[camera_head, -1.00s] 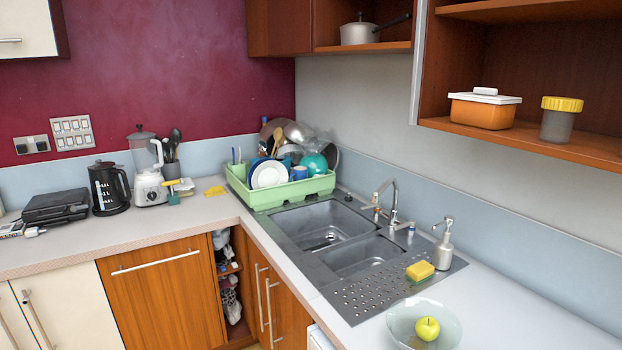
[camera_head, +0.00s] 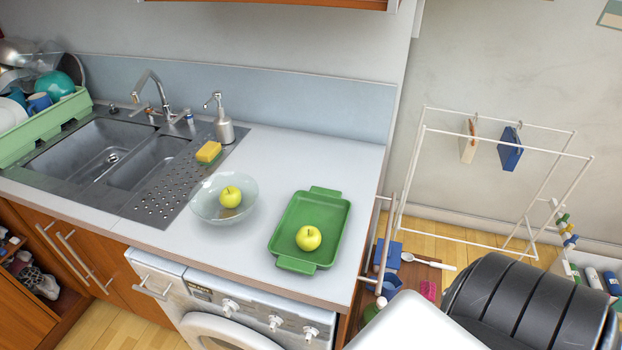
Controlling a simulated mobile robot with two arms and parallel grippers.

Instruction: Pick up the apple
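Two yellow-green apples are on the counter in the head view. One apple (camera_head: 230,196) lies in a clear glass bowl (camera_head: 205,212) beside the sink's drainboard. The other apple (camera_head: 308,238) lies in a green rectangular tray (camera_head: 318,207) to the right of the bowl, near the counter's front edge. Neither of my grippers shows in this view. A black ribbed part and a white panel at the bottom right look like parts of my own body.
A yellow sponge (camera_head: 208,152) and a soap dispenser (camera_head: 222,122) stand by the sink (camera_head: 95,150). A green dish rack (camera_head: 45,128) is at the far left. A white drying rack (camera_head: 480,140) stands on the floor beyond the counter's right end. The counter (camera_head: 290,150) behind the tray is clear.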

